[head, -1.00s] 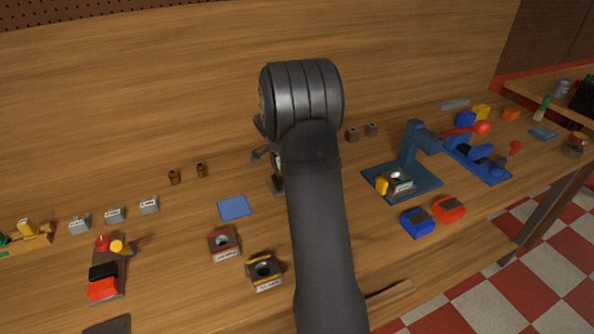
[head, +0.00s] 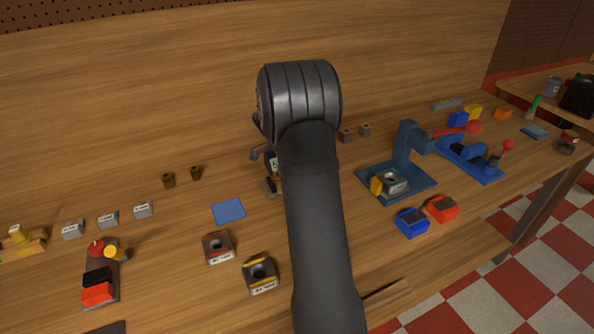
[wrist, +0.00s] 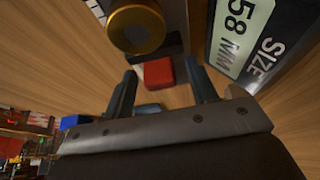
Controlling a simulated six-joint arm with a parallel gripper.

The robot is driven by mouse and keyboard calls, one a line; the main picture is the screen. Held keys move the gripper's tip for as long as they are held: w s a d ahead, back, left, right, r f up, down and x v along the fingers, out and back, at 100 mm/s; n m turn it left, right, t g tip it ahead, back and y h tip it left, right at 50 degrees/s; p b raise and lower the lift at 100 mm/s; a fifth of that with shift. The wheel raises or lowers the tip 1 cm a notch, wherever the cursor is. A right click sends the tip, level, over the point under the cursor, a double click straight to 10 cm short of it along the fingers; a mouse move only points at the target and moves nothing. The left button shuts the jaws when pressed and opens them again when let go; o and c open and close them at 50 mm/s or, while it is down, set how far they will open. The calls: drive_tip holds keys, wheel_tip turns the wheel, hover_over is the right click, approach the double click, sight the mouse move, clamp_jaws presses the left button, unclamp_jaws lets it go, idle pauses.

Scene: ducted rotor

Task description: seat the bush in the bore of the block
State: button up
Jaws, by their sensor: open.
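My gripper (wrist: 161,70) is open in the wrist view, with nothing between its fingers; in the head view it is mostly hidden behind my arm. Ahead of the fingers in the wrist view is a gold-rimmed ring (wrist: 124,12) around a dark centre; I cannot tell whether it is the bush. Bored blocks are a red-marked one (head: 218,247), a yellow-marked one (head: 260,275) and one (head: 391,183) on the blue press (head: 404,150).
A label reading SIZE 58 MM (wrist: 240,35) is close on the right in the wrist view, with a red block (wrist: 158,72) beyond the fingers. A blue mat (head: 228,211) lies bare. Grey labelled blocks (head: 108,219) stand left; blue (head: 412,223) and red (head: 442,208) pieces lie right.

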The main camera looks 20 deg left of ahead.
drive_tip(key=v, duration=1.6)
drive_tip(key=shift+r, duration=0.2)
drive_tip(key=shift+f, duration=0.1)
drive_tip(key=x, duration=1.7)
drive_tip(key=shift+f, duration=0.2)
drive_tip(key=shift+s+a, duration=0.15)
drive_tip(key=shift+r, duration=0.1)
